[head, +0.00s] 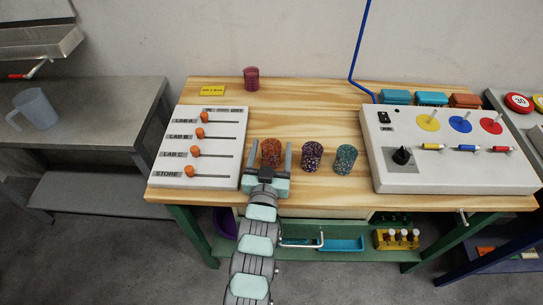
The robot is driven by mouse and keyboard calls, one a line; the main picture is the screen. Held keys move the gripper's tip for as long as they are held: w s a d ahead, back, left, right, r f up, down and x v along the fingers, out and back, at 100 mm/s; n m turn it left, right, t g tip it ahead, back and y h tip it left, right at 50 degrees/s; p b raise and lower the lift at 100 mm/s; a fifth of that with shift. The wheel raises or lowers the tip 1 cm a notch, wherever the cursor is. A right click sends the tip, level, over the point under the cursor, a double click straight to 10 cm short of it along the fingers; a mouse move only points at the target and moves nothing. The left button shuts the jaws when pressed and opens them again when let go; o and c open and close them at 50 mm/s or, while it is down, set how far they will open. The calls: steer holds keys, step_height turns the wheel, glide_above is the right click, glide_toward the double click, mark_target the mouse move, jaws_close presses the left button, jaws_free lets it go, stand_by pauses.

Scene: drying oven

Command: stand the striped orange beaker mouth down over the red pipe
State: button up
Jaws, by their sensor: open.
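An orange beaker (271,152) with a darker pattern stands on the wooden bench near its front edge; the pattern is too small to tell as stripes. My gripper (269,147) is open, with one finger on each side of this beaker. I cannot tell whether the fingers touch it. The gripper body hides the beaker's lower part. A red disc (491,126) with a pale upright peg (493,117) is at the right of the grey control box, beside similar yellow and blue ones. No other upright red pipe is clear to me.
A dark speckled beaker (312,157) and a teal one (345,160) stand right of my gripper. A pink-red beaker (251,78) stands at the back. A slider panel (218,147) lies left; the control box (445,182) lies right. The bench's middle back is clear.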

steer(key=shift+s, duration=0.1)
steer(key=shift+c, duration=0.2)
steer(key=c, duration=1.4)
